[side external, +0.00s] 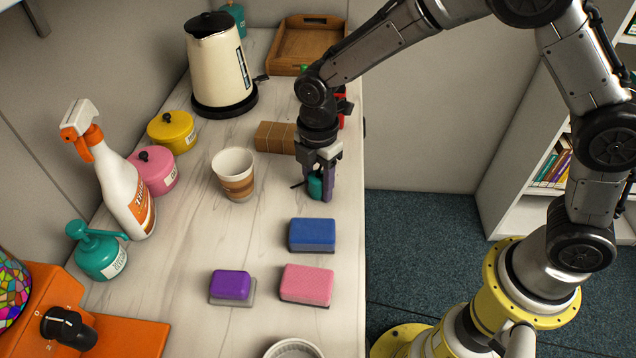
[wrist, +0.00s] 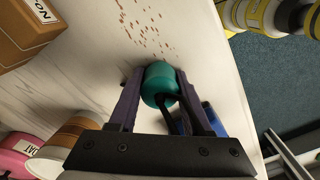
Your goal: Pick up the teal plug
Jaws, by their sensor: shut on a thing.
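The teal plug (side external: 315,186) is a small rounded cylinder with a dark cord or prong at its side. My gripper (side external: 321,188) is shut on it near the right edge of the marble counter. In the wrist view the plug (wrist: 160,84) sits between the two purple fingertips of my gripper (wrist: 158,92), with a dark cord running back between the fingers. I cannot tell whether the plug touches the counter.
On the counter (side external: 190,250) a paper cup (side external: 234,174) stands left of my gripper and a brown box (side external: 276,138) lies behind. A blue sponge (side external: 312,235), a pink sponge (side external: 306,285) and a purple block (side external: 231,285) lie in front. A kettle (side external: 218,65) stands farther back.

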